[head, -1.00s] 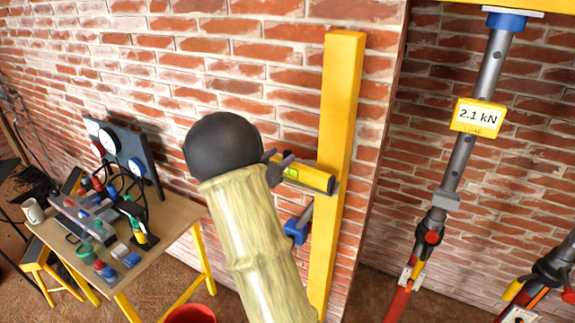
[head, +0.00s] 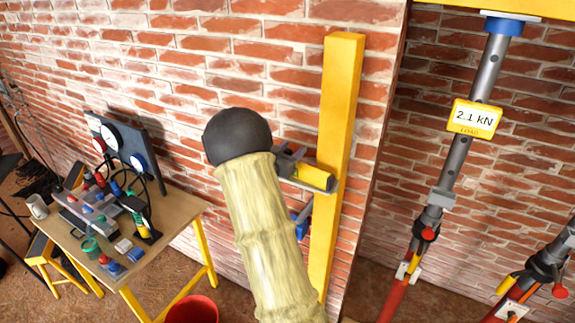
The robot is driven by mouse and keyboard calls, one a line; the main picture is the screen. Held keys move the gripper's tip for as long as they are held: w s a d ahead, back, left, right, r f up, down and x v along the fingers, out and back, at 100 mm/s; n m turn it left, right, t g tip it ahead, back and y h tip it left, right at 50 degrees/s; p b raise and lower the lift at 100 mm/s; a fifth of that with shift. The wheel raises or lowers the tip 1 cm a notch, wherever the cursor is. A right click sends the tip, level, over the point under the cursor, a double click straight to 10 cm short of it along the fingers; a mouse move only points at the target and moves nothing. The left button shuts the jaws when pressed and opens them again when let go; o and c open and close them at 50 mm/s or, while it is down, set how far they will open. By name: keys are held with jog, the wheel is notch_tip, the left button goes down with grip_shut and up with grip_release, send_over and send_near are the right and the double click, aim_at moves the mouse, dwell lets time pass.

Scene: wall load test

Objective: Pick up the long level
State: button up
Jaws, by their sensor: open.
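The long level (head: 313,177) is a yellow bar with a grey end. It lies roughly level against the yellow post (head: 339,120), in front of the brick wall. My gripper (head: 291,160) is open at the level's left part and covers it. The jaws look to be beside or around the bar; I cannot tell whether they touch it. My black wrist ball and pale arm hide part of the gripper and the level's left end.
A blue clamp-like part (head: 301,224) sits on the post just below the level. A wooden bench (head: 178,212) with gauges and fittings stands at left, a red bucket (head: 192,310) on the floor. A prop with a 2.1 kN load sign (head: 474,118) stands at right.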

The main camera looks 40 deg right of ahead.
jog(key=shift+c, duration=0.2)
grip_shut()
jog(key=shift+r, duration=0.15)
notch_tip(320, 180, up, 10)
jog(key=b, duration=0.2)
jog(key=shift+b, duration=0.4)
